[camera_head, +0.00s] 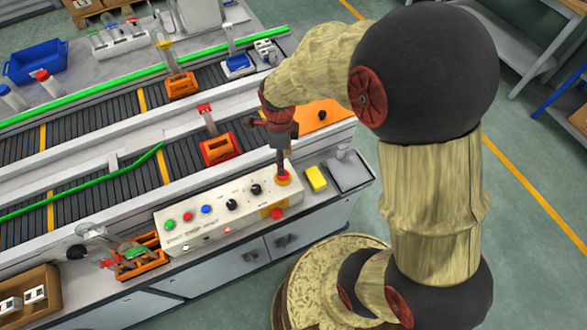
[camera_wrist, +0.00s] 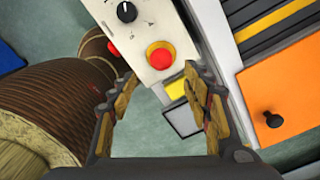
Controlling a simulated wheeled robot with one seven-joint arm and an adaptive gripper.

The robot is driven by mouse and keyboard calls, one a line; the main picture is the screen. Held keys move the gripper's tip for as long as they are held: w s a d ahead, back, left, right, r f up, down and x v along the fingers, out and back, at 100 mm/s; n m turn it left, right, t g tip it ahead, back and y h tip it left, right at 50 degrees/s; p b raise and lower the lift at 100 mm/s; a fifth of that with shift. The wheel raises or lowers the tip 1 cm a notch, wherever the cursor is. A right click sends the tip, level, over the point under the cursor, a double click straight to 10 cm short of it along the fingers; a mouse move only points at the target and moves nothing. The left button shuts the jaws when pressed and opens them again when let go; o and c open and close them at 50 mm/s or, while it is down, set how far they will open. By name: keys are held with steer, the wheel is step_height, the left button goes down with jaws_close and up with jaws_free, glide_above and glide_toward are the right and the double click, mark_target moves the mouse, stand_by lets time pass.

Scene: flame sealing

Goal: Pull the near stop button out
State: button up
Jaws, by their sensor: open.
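A white control box (camera_head: 230,212) stands on the front counter of the line. A red stop button with a yellow collar (camera_head: 283,178) is on its top at the right end; it also shows in the wrist view (camera_wrist: 160,56). A second red button on yellow (camera_head: 277,213) sits on the front face, and its edge shows in the wrist view (camera_wrist: 113,47). I cannot tell which is the near one. My gripper (camera_head: 281,167) points down over the top button. In the wrist view my open fingers (camera_wrist: 160,78) are empty, with that button just beyond and between their tips.
Black knobs (camera_head: 232,205) and coloured buttons (camera_head: 187,216) lie left along the box. A yellow block (camera_head: 316,178) and a grey tray (camera_head: 348,171) are close on the right. An orange plate with a dark knob (camera_wrist: 274,119) is behind. Conveyors run at the back.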

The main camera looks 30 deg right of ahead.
steer(key=m, duration=0.2)
steer(key=shift+w+a+f+m, duration=0.1)
steer(key=shift+w+m, duration=0.05)
steer(key=shift+m, duration=0.25)
step_height(320, 180, down, 8)
steer(key=shift+r+b, duration=0.15)
steer(key=shift+b, duration=0.8)
steer(key=c, duration=0.3)
jaws_close()
